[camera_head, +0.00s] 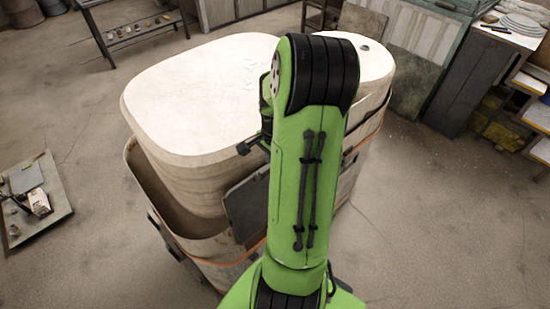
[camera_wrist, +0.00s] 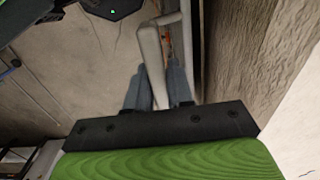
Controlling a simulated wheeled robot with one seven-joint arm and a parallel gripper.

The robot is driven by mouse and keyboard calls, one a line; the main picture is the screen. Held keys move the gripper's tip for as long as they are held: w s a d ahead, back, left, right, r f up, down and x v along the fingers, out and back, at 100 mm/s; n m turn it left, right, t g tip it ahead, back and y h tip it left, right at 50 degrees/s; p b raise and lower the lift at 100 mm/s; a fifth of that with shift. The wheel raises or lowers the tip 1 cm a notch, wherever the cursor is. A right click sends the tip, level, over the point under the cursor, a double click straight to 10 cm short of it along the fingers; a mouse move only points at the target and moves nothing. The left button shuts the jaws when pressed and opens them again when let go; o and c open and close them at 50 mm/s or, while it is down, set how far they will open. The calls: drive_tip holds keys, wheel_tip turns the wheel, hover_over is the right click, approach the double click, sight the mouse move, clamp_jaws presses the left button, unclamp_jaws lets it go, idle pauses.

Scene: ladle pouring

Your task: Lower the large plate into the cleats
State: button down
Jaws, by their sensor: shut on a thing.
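The large plate (camera_head: 245,203) is a dark grey panel in the head view. It stands close to upright at the near side of the big cream vessel, partly hidden behind my green arm. In the wrist view, my gripper (camera_wrist: 158,92) has its two blue-grey fingers closed around a pale grey handle bar (camera_wrist: 150,50). The plate's face is not clear in that view, and my arm hides the gripper in the head view. I cannot make out the cleats for certain, nor whether the plate touches them.
The vessel (camera_head: 200,90) has a rounded pale block inside a lower outer wall (camera_head: 190,222). A low board with small items (camera_head: 35,200) lies at left. A bench (camera_head: 130,30) stands at the back left, shelves (camera_head: 535,85) at the right. Open floor (camera_head: 420,230) lies at right.

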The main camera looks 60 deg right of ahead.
wheel_tip(320, 180, down, 20)
drive_tip(key=b, duration=1.4)
idle(0.9)
drive_tip(key=shift+f+b, duration=0.3)
drive_tip(key=shift+b, duration=0.1)
idle(0.5)
drive_tip(key=c, duration=0.9)
unclamp_jaws()
drive_tip(key=shift+s+a, duration=0.1)
wheel_tip(320, 180, up, 16)
drive_tip(key=p, duration=0.2)
drive_tip(key=shift+f+p, duration=0.1)
drive_tip(key=shift+p, duration=0.2)
